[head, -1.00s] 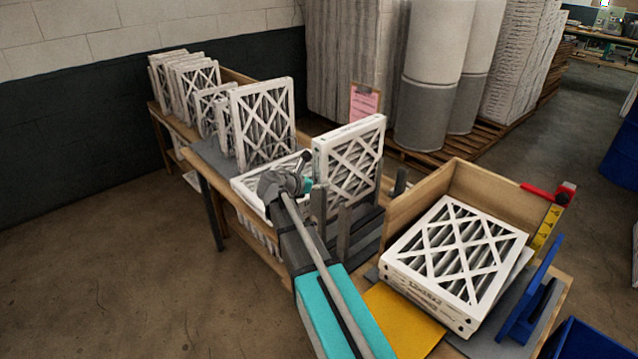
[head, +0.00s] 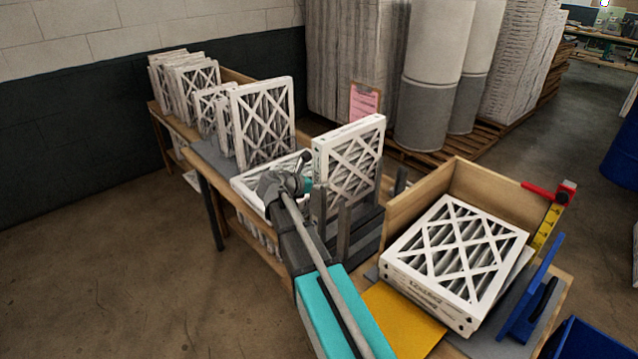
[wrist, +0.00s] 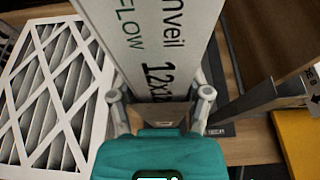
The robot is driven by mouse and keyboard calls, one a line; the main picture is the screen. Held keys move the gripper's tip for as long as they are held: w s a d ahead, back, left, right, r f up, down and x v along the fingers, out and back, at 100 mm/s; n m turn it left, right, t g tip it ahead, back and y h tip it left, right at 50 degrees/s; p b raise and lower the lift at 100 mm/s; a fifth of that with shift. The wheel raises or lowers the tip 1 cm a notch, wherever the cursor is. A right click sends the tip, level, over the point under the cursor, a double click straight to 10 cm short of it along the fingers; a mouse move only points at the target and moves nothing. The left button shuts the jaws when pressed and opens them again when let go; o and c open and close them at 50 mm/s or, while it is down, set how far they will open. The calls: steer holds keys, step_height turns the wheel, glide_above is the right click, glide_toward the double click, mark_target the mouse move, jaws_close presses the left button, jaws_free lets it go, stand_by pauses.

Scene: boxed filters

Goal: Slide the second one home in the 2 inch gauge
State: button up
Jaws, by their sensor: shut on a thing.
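My gripper (head: 309,186) is shut on a white-framed pleated filter (head: 350,155), which stands upright with its cross-lattice face showing. In the wrist view my gripper's fingers (wrist: 160,108) grip both sides of the filter's printed white edge (wrist: 165,45), where "12x" and "FLOW" can be read. Dark grey upright posts (head: 343,232) of what appears to be the gauge stand at the filter's lower part, with a dark base (head: 368,232) beside them. The filter's bottom is hidden, so I cannot tell how deep it sits or in which slot.
Another filter (head: 250,183) lies flat left of my gripper, also in the wrist view (wrist: 50,90). Several filters (head: 262,120) stand behind it on the bench. At right, a wooden box (head: 410,208) holds stacked filters (head: 455,255), near a yellow sheet (head: 400,318) and blue tool (head: 530,300).

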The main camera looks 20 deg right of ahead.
steer(key=shift+r+p, duration=0.55)
stand_by(1.2)
steer(key=o, duration=1.4)
